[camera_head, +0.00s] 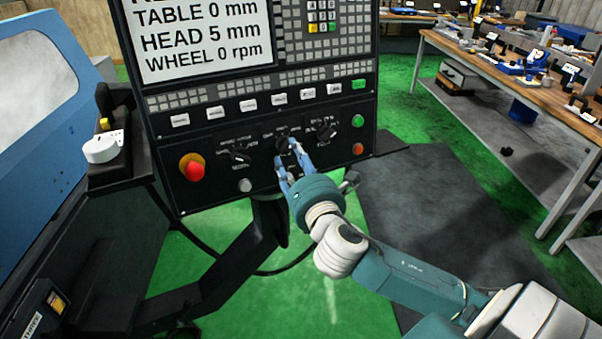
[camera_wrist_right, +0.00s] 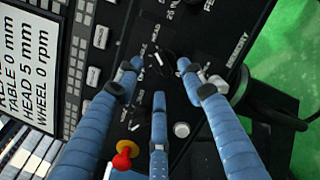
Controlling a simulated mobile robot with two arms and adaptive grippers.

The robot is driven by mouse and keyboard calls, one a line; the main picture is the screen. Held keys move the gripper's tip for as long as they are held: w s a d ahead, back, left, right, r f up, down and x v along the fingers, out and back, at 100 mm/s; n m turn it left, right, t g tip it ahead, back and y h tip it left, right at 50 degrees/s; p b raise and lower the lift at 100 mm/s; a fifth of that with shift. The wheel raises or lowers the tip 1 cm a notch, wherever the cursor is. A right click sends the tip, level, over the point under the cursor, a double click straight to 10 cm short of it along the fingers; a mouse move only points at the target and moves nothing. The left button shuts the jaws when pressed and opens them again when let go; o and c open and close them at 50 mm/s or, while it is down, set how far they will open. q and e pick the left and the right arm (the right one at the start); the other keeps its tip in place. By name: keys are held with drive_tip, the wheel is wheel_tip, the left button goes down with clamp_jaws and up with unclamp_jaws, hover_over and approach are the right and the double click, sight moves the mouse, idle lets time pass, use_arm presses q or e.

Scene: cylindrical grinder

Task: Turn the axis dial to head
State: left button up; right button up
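The axis dial (camera_head: 283,143) is the black middle knob on the lower part of the control panel. In the right wrist view the dial (camera_wrist_right: 157,59) has a white pointer mark and printed labels around it. My right gripper (camera_head: 289,157) reaches up to it from below. In the wrist view its blue fingers (camera_wrist_right: 157,76) are spread around the dial, with gaps between them. I cannot tell whether any finger touches the dial. The panel screen (camera_head: 205,38) reads table 0 mm, head 5 mm, wheel 0 rpm. My left gripper is not in view.
Other black dials sit left (camera_head: 240,153) and right (camera_head: 326,130) of the axis dial. A red stop button (camera_head: 192,168) and a grey button (camera_head: 245,185) are on the panel's lower left. A workbench (camera_head: 500,75) stands at the right, with clear floor before it.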

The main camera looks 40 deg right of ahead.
drive_tip(key=v, duration=0.8)
drive_tip(key=shift+s, duration=0.1)
drive_tip(key=w+d+f+m+g, duration=0.1)
drive_tip(key=d+f+m+g, duration=0.1)
drive_tip(key=f, duration=0.9)
drive_tip(key=w+d+f+m+g, duration=0.1)
drive_tip(key=d+f+m+g, duration=0.15)
drive_tip(key=f, duration=0.85)
drive_tip(key=s+f+m+g+y, duration=0.15)
drive_tip(key=s+f, duration=0.25)
drive_tip(key=f, duration=0.8)
drive_tip(key=s+f+m+g+y, duration=0.1)
drive_tip(key=s+f+m+g, duration=0.2)
drive_tip(key=f, duration=0.9)
drive_tip(key=s+a+f+m+g+y+b, duration=0.1)
drive_tip(key=s+a+f+m+g, duration=0.15)
drive_tip(key=s+f, duration=0.6)
drive_tip(key=s+a+f+m+g+y, duration=0.1)
drive_tip(key=s+a+f+m+g, duration=0.2)
drive_tip(key=s+f, duration=0.6)
drive_tip(key=s+a+f+m+g, duration=0.1)
drive_tip(key=s+a+f+m, duration=0.2)
drive_tip(key=s, duration=0.6)
drive_tip(key=s+a+f+m+y, duration=0.1)
drive_tip(key=s+a+f+m, duration=0.3)
drive_tip(key=s, duration=0.5)
wheel_tip(320, 180, down, 3)
drive_tip(key=shift+s+a+f+g, duration=0.1)
drive_tip(key=shift+s+a+g, duration=0.3)
drive_tip(key=shift+a, duration=0.55)
